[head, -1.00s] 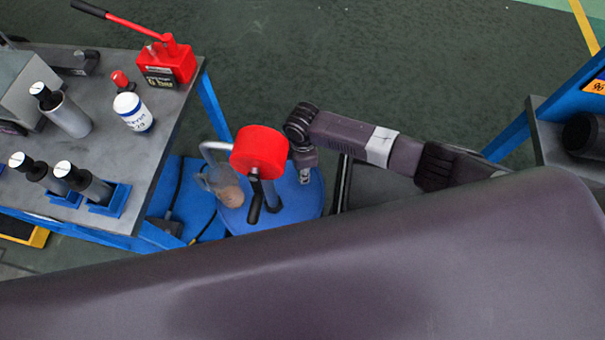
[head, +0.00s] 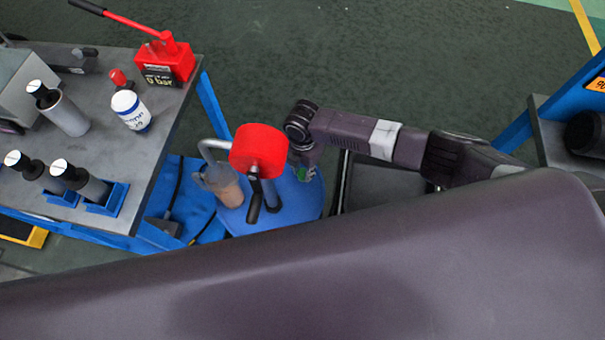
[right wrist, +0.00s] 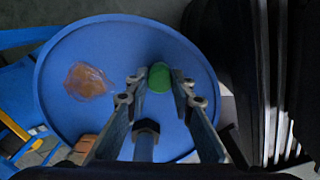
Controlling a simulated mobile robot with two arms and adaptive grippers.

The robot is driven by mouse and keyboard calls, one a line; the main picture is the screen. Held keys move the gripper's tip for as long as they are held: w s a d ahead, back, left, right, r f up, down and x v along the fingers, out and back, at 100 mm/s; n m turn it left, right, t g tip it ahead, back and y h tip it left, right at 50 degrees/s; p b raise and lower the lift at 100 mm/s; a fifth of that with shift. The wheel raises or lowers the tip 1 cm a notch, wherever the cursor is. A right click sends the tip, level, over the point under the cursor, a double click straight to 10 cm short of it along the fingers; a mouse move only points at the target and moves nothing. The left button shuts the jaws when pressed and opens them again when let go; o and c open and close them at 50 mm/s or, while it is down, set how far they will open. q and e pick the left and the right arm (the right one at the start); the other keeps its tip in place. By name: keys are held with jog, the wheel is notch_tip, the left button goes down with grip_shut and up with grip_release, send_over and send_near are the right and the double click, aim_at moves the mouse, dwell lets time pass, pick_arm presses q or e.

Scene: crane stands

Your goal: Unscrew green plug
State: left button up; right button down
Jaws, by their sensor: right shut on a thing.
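In the head view only a small bit of the green plug (head: 302,174) shows beneath my right gripper (head: 303,168). In the right wrist view the fingertips of my right gripper (right wrist: 160,80) are on either side of the plug, shut on it. I cannot tell whether the plug is still seated in the drum top. My left gripper is not in view.
A red cylinder (head: 259,148) with a black handle stands over the drum, beside a jug with brown liquid (head: 222,186). A workbench (head: 150,160) at left holds a bottle (head: 131,110), a red pump (head: 166,62) and dark cylinders. A blue-framed bench (head: 545,130) is at right.

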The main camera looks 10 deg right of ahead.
jog(key=shift+w+r+n, duration=0.1)
jog(key=shift+r+n, duration=0.05)
jog(key=shift+n, duration=0.25)
jog(key=n, duration=0.3)
jog(key=shift+b, duration=0.4)
jog(key=shift+n, duration=1.1)
jog(key=c, duration=1.6)
grip_release()
jog(key=shift+c, duration=0.7)
